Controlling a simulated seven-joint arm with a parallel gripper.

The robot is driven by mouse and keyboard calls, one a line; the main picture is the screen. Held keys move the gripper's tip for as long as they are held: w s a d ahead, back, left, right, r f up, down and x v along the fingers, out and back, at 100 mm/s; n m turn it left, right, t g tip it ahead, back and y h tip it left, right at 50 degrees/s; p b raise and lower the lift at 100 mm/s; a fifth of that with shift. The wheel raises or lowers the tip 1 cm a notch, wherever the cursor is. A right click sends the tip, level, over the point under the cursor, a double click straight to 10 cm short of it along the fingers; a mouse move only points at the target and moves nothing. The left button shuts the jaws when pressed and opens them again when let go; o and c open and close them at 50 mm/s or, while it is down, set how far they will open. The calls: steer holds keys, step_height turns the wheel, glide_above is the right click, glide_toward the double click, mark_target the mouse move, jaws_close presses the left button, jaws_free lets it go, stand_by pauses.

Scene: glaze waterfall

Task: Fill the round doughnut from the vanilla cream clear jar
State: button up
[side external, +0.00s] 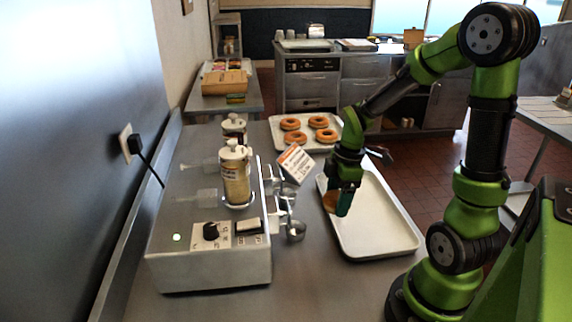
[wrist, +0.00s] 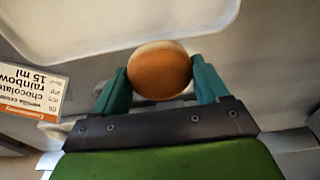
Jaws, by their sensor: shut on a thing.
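My gripper (side external: 343,199) is shut on a round brown doughnut (side external: 330,203). It holds the doughnut over the left edge of the empty white tray, to the right of the filling machine (side external: 210,270). In the wrist view the doughnut (wrist: 160,70) sits between the two teal fingers, with a paler band along its upper edge. A clear jar (side external: 236,180) with tan contents and a white lid stands on the machine. A second jar (side external: 233,127) with darker contents is behind it. I cannot read jar labels. Metal spouts (side external: 280,218) stick out from the machine's right side.
A white tray (side external: 392,240) lies to the machine's right, empty. A tray (side external: 285,143) with several ring doughnuts is behind. A printed card (side external: 296,162) stands by the machine; it also shows in the wrist view (wrist: 30,92). A dial (side external: 211,231) is on the machine's front.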

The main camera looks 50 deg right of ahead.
mark_target(326, 198)
steer(key=shift+w+a+f, duration=0.7)
steer(key=shift+a+f, duration=0.05)
steer(key=shift+f, duration=0.25)
steer(key=shift+w+a, duration=1.05)
steer(key=shift+w+a, duration=1.35)
steer(key=shift+w, duration=0.1)
steer(key=shift+s+d, duration=0.1)
stand_by(2.1)
steer(key=shift+s+d, duration=0.45)
steer(key=shift+s, duration=0.05)
stand_by(1.0)
steer(key=shift+s+d+r, duration=0.1)
steer(key=shift+s+d, duration=1.35)
